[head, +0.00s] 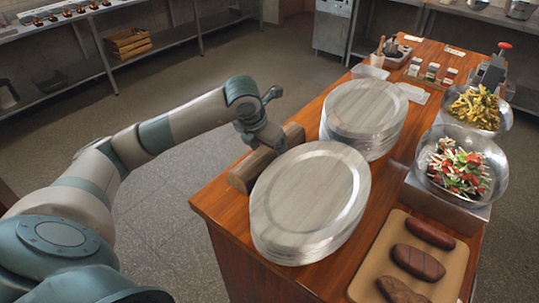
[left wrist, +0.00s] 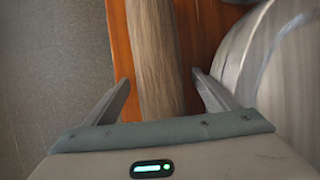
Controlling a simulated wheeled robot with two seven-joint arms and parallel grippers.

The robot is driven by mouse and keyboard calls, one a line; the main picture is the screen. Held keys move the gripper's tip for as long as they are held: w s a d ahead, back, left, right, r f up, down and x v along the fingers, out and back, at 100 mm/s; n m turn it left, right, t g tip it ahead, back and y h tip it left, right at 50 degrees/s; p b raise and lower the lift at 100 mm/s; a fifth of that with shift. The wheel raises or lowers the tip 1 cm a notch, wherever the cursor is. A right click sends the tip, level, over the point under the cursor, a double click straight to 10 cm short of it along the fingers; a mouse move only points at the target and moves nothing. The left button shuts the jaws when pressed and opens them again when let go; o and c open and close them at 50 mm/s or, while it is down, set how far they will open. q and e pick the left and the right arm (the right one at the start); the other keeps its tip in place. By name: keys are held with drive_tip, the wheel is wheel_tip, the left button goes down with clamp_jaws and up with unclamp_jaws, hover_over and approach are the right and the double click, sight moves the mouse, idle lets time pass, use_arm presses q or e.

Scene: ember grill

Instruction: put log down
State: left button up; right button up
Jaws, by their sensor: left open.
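A brown wooden log (head: 243,174) lies on the left edge of the wooden table (head: 222,208), beside the stacks of oval plates. My left gripper (head: 262,136) is above the log. In the left wrist view the gripper (left wrist: 160,95) is open, with one finger on each side of the log (left wrist: 152,55) and a gap to each. The log appears to rest on the tabletop. Part of it is hidden by the gripper in the head view. My right gripper is not in view.
A near stack of oval plates (head: 305,200) stands close to the log's right, with another stack (head: 364,112) behind. A board with meat (head: 372,258) and bowls of salad (head: 462,166) and fries (head: 474,107) are further right. Open floor (head: 160,180) lies left of the table.

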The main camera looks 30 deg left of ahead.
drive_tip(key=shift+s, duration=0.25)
use_arm(q)
drive_tip(key=c, duration=2)
drive_tip(key=shift+w, duration=0.1)
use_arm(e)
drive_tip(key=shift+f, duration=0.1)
use_arm(q)
drive_tip(key=shift+r, duration=0.15)
